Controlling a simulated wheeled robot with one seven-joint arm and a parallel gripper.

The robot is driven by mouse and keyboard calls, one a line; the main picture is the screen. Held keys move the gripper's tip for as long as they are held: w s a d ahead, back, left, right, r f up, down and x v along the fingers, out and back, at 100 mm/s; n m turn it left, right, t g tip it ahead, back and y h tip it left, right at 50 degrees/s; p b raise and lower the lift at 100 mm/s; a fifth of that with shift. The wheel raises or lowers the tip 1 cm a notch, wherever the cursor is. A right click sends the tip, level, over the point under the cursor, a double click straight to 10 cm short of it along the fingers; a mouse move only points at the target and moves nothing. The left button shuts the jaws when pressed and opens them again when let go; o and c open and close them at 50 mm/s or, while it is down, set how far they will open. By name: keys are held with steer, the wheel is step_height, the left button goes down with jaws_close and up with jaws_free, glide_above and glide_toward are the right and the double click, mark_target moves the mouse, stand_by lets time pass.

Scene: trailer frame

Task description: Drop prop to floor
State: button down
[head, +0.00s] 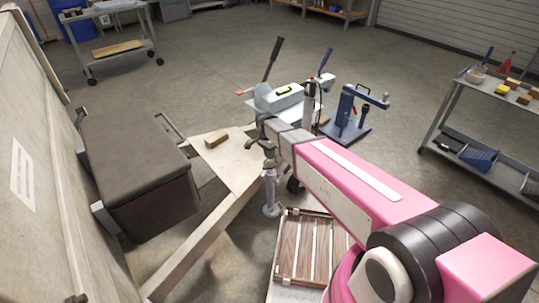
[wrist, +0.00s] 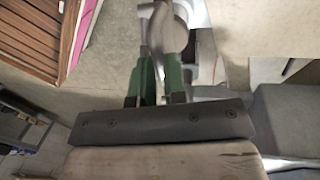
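The prop (head: 269,186) is a grey metal tube with a round foot, upright beside the wooden trailer frame (head: 215,232). I cannot tell whether its foot touches the floor. My gripper (head: 264,134) is at the prop's upper end, partly hidden by my pink arm. In the wrist view, the two green fingers of my gripper (wrist: 161,72) stand close together with grey metal of the prop (wrist: 162,32) between them. The fingers look closed on it, though the contact itself is partly hidden.
A dark box (head: 140,165) sits on the frame at the left, and a small wood block (head: 216,138) lies on its deck. A slatted wooden panel (head: 308,247) is close to the prop's right. Tools stand behind; a cart (head: 485,125) is at the right. Open floor lies behind.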

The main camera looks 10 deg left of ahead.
step_height(320, 180, up, 10)
stand_by(0.6)
steer(key=shift+a, duration=0.1)
steer(key=c, duration=1.2)
jaws_free()
steer(key=shift+o, duration=0.2)
step_height(320, 180, up, 11)
steer(key=w+a, duration=0.1)
steer(key=shift+w+a+f, duration=0.15)
steer(key=shift+a, duration=0.15)
steer(key=s+d+f+n, duration=0.2)
steer(key=s+d+f, duration=0.1)
steer(key=d, duration=0.9)
steer(key=s+d+f+n+t+y, duration=0.1)
steer(key=s+d+f+n, duration=0.2)
steer(key=d, duration=1)
steer(key=s+d+f+n, duration=0.3)
steer(key=s+d, duration=0.3)
steer(key=d, duration=0.7)
steer(key=shift+s+f+y, duration=0.3)
steer(key=shift+f, duration=0.35)
